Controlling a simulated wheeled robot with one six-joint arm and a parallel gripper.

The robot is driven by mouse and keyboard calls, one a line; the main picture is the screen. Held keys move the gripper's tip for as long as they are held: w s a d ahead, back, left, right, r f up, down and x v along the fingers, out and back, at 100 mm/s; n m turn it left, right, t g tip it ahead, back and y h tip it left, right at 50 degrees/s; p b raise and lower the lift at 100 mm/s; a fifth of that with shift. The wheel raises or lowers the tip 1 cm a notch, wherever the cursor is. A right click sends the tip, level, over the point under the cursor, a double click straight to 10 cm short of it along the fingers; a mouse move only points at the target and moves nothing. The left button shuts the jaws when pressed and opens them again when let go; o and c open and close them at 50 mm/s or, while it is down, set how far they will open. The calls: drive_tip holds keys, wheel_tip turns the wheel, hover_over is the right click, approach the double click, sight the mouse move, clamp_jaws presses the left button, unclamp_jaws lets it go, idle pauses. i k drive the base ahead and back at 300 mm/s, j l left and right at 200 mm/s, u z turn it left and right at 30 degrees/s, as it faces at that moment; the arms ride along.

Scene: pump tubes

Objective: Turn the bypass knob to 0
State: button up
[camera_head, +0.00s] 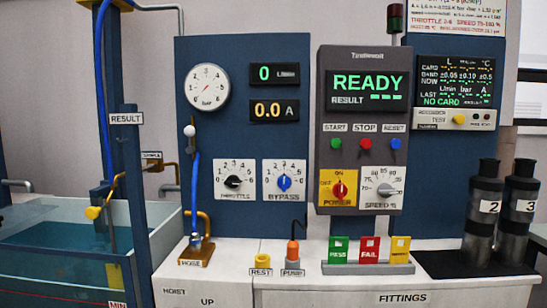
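The bypass knob (284,183) is a blue knob on a white dial plate (284,166) marked BYPASS, on the dark blue panel. It looks roughly upright, but the exact number it points to is too small to read. My gripper is not in view, and nothing touches or covers the knob.
A throttle knob (233,182) sits just left of the bypass plate. The grey control box (362,55) with READY, buttons, and power and speed knobs stands to the right. A blue hose (196,185) hangs at the left. An orange-topped pump plug (293,250) stands on the counter below.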

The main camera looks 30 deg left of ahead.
sight(284, 182)
drive_tip(key=u, duration=1.55)
